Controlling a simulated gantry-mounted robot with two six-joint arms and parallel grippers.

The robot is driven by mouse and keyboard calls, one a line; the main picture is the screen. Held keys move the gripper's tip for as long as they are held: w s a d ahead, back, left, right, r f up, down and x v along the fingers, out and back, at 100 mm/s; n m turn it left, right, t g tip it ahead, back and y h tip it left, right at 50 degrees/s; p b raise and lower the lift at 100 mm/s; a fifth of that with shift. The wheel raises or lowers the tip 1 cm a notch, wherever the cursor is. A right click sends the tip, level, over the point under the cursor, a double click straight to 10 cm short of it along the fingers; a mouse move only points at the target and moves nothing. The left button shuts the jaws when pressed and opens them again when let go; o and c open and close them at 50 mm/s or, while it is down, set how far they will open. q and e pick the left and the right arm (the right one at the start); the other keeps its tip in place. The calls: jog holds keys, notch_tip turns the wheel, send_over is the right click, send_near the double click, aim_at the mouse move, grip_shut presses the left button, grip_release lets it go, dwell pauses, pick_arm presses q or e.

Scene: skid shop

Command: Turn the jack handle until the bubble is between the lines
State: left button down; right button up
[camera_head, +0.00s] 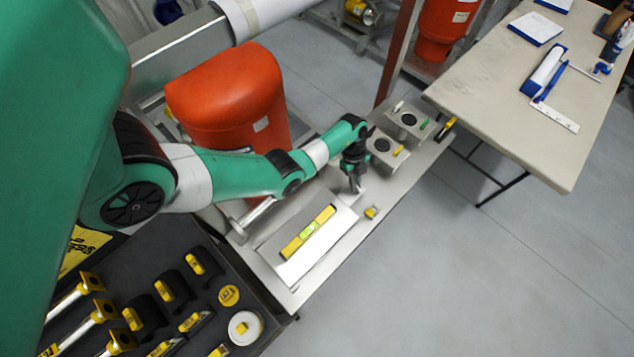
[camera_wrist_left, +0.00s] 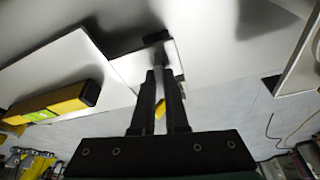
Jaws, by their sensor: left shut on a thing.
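A yellow spirit level (camera_head: 308,232) with a green vial lies on a pale raised plate (camera_head: 290,265) on the metal skid. It also shows at the left of the left wrist view (camera_wrist_left: 62,101). The bubble is too small to read against its lines. My left gripper (camera_head: 355,187) points down just beyond the plate's far right end. Its fingers (camera_wrist_left: 161,76) are close together, shut on a thin part that I take to be the jack handle, mostly hidden between them. A small yellow piece (camera_wrist_left: 160,110) shows between the fingers. My right gripper is out of view.
Two metal blocks with dark round holes (camera_head: 409,119) stand on the skid past my gripper. A small yellow part (camera_head: 371,212) lies near the skid's edge. An orange vessel (camera_head: 228,98) stands behind my arm. A foam tool tray (camera_head: 205,290) is at lower left. A table (camera_head: 495,95) is at right.

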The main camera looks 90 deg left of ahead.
pick_arm(q)
jog(key=shift+r+n+p, duration=0.15)
jog(key=shift+n+p, duration=0.45)
jog(key=shift+n+t+p, duration=0.3)
jog(key=shift+n+p, duration=0.3)
jog(key=shift+p, duration=0.05)
jog(key=shift+n+y+p, duration=0.3)
jog(key=shift+n+p, duration=0.5)
jog(key=shift+p, duration=0.05)
jog(key=shift+n+p, duration=0.3)
jog(key=shift+n, duration=0.2)
jog(key=shift+t, duration=0.3)
